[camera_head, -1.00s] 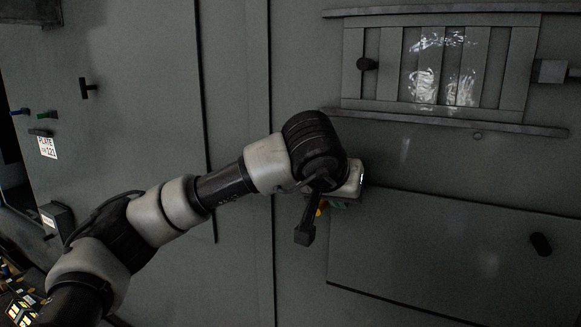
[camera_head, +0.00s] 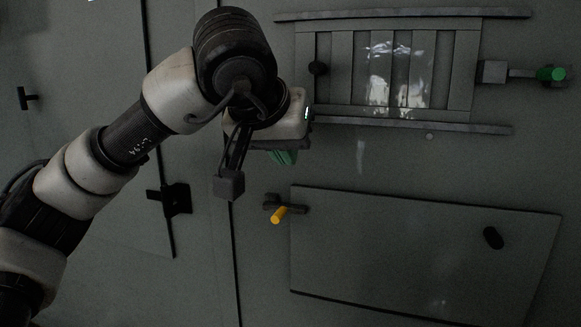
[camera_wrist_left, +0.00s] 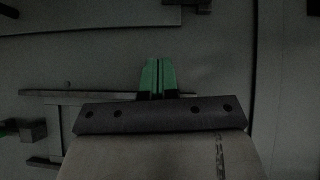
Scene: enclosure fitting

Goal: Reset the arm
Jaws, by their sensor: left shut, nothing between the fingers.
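My left arm comes in from the left in the head view. Its gripper (camera_head: 284,157) is in front of the grey enclosure wall, left of the slatted window panel and above the yellow handle. Only its green fingertips show there, below the wrist. In the left wrist view the two green fingers (camera_wrist_left: 158,76) lie side by side, shut with nothing between them. My right gripper is in neither view.
A slatted window panel (camera_head: 457,70) sits between two rails at upper right. A yellow handle (camera_head: 279,215) projects at a lower panel (camera_head: 400,250) with a black knob (camera_head: 493,237). A green knob (camera_head: 551,73) is at the far right. Black latches (camera_head: 175,199) are on the left.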

